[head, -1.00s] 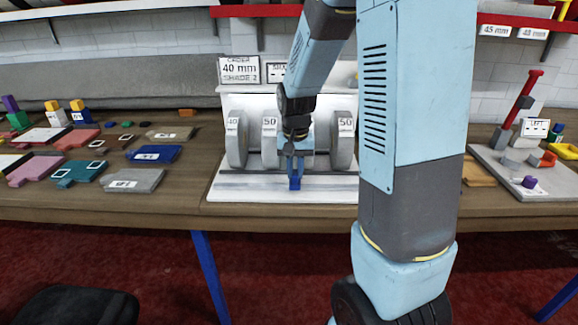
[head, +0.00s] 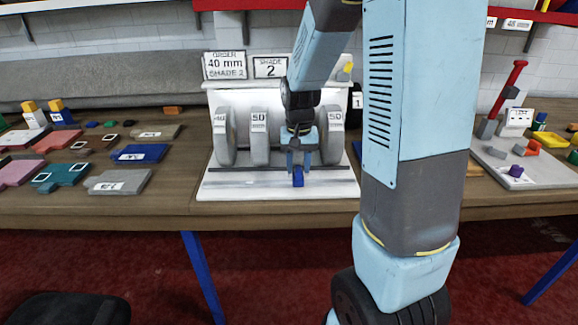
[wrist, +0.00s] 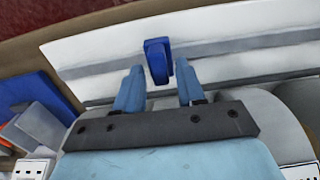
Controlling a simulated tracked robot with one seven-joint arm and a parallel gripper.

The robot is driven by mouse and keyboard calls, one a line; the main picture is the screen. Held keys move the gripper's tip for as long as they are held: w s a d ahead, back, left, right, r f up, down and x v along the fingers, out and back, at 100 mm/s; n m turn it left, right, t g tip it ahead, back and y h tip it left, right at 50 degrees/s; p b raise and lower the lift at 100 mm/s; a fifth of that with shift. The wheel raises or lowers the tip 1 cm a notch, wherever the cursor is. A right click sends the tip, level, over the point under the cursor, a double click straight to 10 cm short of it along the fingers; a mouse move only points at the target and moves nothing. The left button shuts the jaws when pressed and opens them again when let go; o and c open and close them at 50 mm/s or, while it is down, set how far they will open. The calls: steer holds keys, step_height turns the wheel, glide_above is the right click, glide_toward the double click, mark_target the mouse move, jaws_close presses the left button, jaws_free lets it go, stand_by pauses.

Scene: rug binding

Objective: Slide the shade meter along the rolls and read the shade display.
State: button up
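The blue shade meter (head: 298,178) sits at the front of a white stand (head: 225,189), before the grey rolls; it also shows in the wrist view (wrist: 157,60). My gripper (head: 298,166) is just above and behind it. In the wrist view my gripper (wrist: 160,72) is open, its two light-blue fingers on either side of the meter with gaps. The rolls are a 40 roll (head: 225,140), a 50 roll (head: 260,140) and another 50 roll (head: 335,135); my gripper hides the space between the last two. The shade display (head: 270,68) reads 2.
An order card (head: 225,66) reads 40 mm, shade 2. Coloured sample pieces lie on the table at left, including a blue one (head: 146,153). At right a grey board (head: 540,170) holds small blocks and a red-handled tool (head: 513,76).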

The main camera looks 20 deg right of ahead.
mark_target(298, 167)
steer(key=shift+o, duration=0.3)
step_height(298, 167, up, 14)
steer(key=shift+f, duration=0.15)
stand_by(0.4)
stand_by(0.4)
steer(key=s+a+r+n+t, duration=0.1)
steer(key=s+r+t, duration=0.1)
steer(key=s, duration=0.8)
steer(key=s+a+r+n+t, duration=0.1)
steer(key=s+r+n+t, duration=0.1)
steer(key=s, duration=0.7)
step_height(298, 167, up, 2)
steer(key=shift+s+r+n+t, duration=0.3)
steer(key=shift+s+t, duration=0.1)
steer(key=shift+t, duration=0.4)
